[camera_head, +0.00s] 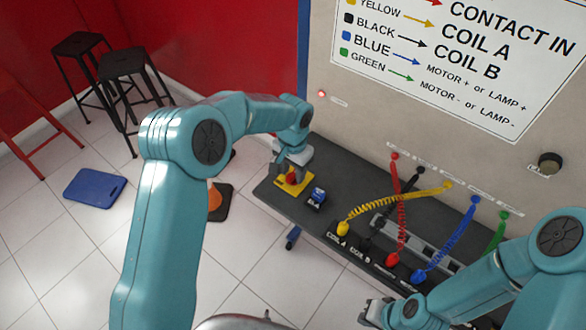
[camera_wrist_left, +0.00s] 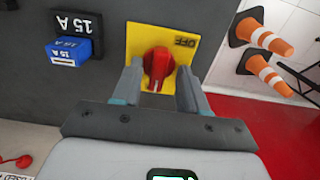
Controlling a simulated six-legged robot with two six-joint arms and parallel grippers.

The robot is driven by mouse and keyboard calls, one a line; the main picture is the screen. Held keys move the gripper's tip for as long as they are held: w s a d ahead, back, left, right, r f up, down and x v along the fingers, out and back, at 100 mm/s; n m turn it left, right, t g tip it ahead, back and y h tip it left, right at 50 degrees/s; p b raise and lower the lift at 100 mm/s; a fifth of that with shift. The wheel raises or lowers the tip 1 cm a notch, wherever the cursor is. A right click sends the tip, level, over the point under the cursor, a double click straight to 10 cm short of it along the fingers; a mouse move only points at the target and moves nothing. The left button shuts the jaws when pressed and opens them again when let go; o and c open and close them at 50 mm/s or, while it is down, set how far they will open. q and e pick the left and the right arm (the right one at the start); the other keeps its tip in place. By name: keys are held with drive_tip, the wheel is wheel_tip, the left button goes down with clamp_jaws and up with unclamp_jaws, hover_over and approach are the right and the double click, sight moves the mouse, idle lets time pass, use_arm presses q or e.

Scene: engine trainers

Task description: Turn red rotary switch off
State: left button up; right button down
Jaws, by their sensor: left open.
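The red rotary switch (camera_wrist_left: 158,68) sits on a yellow plate (camera_wrist_left: 190,28) marked OFF, in the left wrist view. In the head view the switch (camera_head: 292,178) and its yellow plate (camera_head: 297,188) are at the far left end of the dark panel, partly covered by my gripper. My left gripper (camera_wrist_left: 158,88) is open, with one finger on each side of the red knob; I cannot tell whether the fingers touch it. It also shows in the head view (camera_head: 290,168). My right gripper (camera_head: 372,312) is low at the right, away from the switch; its jaw opening is unclear.
A blue 15 A block (camera_wrist_left: 70,47) is beside the yellow plate. Several coiled cables, including a yellow one (camera_head: 385,207) and a blue one (camera_head: 448,242), cross the dark panel (camera_head: 345,180). Orange cones (camera_wrist_left: 268,42), a blue mat (camera_head: 95,188) and stools (camera_head: 125,65) stand on the floor.

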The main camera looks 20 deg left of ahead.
use_arm(q)
drive_tip(key=shift+s+r, duration=0.15)
drive_tip(key=shift+s, duration=0.05)
drive_tip(key=shift+s+d+r, duration=0.1)
drive_tip(key=shift+s+d, duration=0.05)
drive_tip(key=shift+c, duration=0.9)
drive_tip(key=c, duration=0.6)
clamp_jaws()
use_arm(e)
drive_tip(key=shift+s, duration=0.2)
drive_tip(key=shift+f, duration=0.1)
